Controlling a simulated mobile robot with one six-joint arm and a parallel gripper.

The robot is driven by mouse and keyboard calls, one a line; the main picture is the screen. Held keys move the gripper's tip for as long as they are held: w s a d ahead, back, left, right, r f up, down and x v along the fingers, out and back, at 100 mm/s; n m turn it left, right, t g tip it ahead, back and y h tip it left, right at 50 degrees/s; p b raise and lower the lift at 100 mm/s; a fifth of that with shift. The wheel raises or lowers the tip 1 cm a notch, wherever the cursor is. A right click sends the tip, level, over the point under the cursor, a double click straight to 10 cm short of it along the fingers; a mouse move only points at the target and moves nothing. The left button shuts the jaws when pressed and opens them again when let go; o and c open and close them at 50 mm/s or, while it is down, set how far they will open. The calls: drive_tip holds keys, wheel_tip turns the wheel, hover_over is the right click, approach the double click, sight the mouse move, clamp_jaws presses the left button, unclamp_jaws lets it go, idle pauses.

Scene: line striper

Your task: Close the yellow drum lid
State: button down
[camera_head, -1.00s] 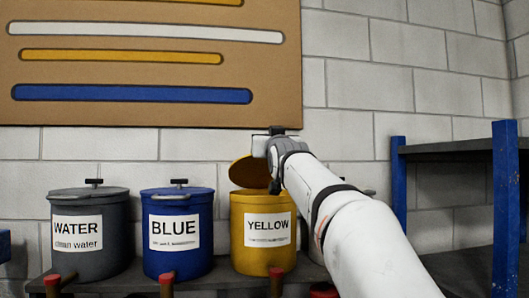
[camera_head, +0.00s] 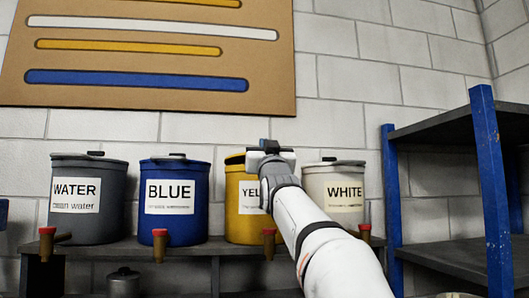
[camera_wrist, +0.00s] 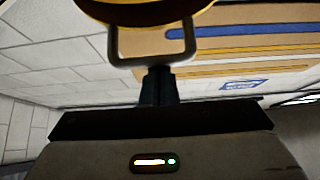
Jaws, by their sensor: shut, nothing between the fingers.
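The yellow drum (camera_head: 240,205) stands on the shelf between the blue and white drums, its label partly hidden by my arm. My gripper (camera_head: 268,147) is shut and empty, at the top of the yellow drum. In the wrist view, the lid (camera_wrist: 150,12) fills the top edge. Its grey loop handle (camera_wrist: 190,38) reaches down to the dark fingers (camera_wrist: 160,74), which appear at or touching its lower bar.
The water drum (camera_head: 88,220), blue drum (camera_head: 175,225) and white drum (camera_head: 333,192) share the dark shelf (camera_head: 190,246), with red-topped taps at its front. A blue-posted rack (camera_head: 490,190) stands at right. A patterned board (camera_head: 150,100) hangs on the wall.

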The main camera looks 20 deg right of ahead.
wheel_tip(320, 180, down, 5)
drive_tip(key=b, duration=0.3)
drive_tip(key=shift+s+d+r, duration=0.1)
drive_tip(key=shift+r, duration=0.1)
drive_tip(key=shift+f, duration=0.1)
wheel_tip(320, 180, up, 6)
drive_tip(key=s+p, duration=0.1)
drive_tip(key=p, duration=0.3)
drive_tip(key=s+a+f+b, duration=0.1)
drive_tip(key=s+f+b, duration=0.1)
drive_tip(key=s+f, duration=0.4)
wheel_tip(320, 180, down, 3)
drive_tip(key=shift+s+r, duration=0.2)
drive_tip(key=shift+s, duration=0.2)
drive_tip(key=shift+s+a, duration=0.1)
